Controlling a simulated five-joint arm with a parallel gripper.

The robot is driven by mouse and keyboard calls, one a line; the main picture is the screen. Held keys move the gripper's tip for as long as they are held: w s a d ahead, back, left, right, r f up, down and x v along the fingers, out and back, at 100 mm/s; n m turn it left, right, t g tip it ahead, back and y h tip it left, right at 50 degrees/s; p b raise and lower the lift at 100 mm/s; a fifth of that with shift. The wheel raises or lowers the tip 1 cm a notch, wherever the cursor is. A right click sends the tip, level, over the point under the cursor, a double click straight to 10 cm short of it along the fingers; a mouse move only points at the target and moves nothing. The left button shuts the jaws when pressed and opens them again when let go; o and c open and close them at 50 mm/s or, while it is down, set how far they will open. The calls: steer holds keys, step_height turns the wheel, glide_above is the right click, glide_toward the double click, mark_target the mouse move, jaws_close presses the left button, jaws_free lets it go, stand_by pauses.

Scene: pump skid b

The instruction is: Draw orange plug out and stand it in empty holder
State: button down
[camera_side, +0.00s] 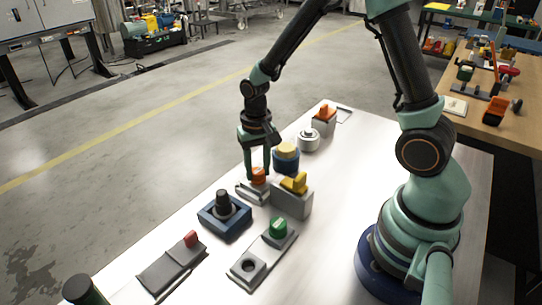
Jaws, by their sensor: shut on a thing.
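My gripper (258,168) points down and is shut on the orange plug (259,177). The plug is upright, just above or in a low grey base (251,192); I cannot tell whether it is still seated. The gripper's fingers hide part of the plug. A long grey plate holder (263,257) lies nearer the front, with an empty square recess (248,267) at its front end and a green plug (278,228) standing at its back end.
A grey block with a yellow top (294,184) stands close right of the gripper. A blue block with a black knob (224,211) is at front left. A blue-and-yellow round part (286,157) is close behind. Another orange-topped block (325,115) is farther back.

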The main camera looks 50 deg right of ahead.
mark_target(258, 170)
steer(key=shift+r, duration=0.7)
stand_by(0.4)
steer(key=shift+r, duration=1)
steer(key=shift+r, duration=0.1)
step_height(258, 170, up, 9)
steer(key=s+a+n, duration=0.3)
steer(key=s+a, duration=0.4)
steer(key=a, duration=0.3)
steer(key=s+a+n, duration=0.3)
steer(key=s+a, duration=0.3)
steer(key=a, duration=0.4)
steer(key=shift+d+f, duration=0.15)
steer(key=shift+f, duration=1.2)
steer(key=shift+d+f, duration=0.1)
steer(key=shift+f, duration=1.2)
